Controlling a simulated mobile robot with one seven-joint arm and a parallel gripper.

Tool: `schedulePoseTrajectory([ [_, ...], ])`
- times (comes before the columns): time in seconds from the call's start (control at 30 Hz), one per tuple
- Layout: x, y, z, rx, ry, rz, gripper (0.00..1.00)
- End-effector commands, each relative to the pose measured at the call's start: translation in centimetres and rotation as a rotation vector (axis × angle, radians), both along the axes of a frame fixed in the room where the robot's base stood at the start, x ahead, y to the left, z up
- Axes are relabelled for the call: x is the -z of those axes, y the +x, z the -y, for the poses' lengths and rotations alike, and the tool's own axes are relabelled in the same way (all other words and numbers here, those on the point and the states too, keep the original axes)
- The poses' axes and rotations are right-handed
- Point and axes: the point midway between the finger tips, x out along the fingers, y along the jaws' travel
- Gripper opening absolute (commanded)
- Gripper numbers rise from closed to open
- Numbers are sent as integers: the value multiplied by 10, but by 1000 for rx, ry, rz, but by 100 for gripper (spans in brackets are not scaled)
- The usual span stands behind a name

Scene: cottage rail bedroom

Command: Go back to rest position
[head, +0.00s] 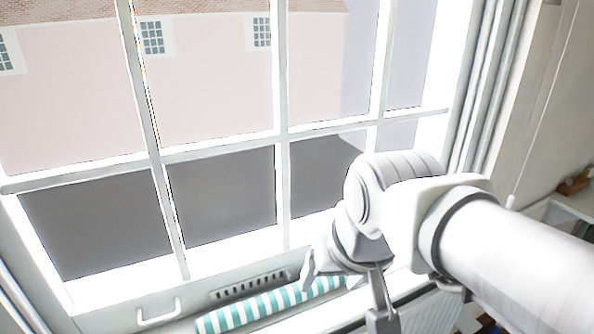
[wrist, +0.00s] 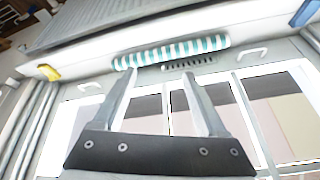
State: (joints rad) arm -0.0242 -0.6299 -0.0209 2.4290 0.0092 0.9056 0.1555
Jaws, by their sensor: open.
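My gripper (head: 345,290) is in front of the window, at the lower right of the head view. In the wrist view my gripper (wrist: 160,82) has its two fingers spread apart with nothing between them. A teal-and-white striped roll (head: 268,306) lies along the bottom of the window, left of my gripper in the head view. It also shows in the wrist view (wrist: 172,52), beyond the fingertips. I cannot tell the exact gap between the fingers and the roll.
The white-framed window (head: 283,150) fills most of the head view. A white handle (head: 158,312) and a dark slotted vent (head: 250,285) are on its lower frame. A yellow object (wrist: 48,72) and a blue one (wrist: 304,13) show in the wrist view. A shelf (head: 572,204) stands at right.

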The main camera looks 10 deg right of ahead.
Motion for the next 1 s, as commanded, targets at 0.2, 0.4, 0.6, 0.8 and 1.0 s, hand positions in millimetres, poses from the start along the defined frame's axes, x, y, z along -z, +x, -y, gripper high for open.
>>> schedulePoseTrajectory([
  [0.2, 2, -22, 3, -121, -83, 54, 75],
  [0.4, 2, -24, 3, -136, -93, 57, 75],
  [0.6, 2, -23, 3, -134, -92, 57, 75],
  [0.8, 2, -23, 3, -134, -91, 56, 75],
  [1.0, 2, -23, 3, -134, -91, 56, 75],
])
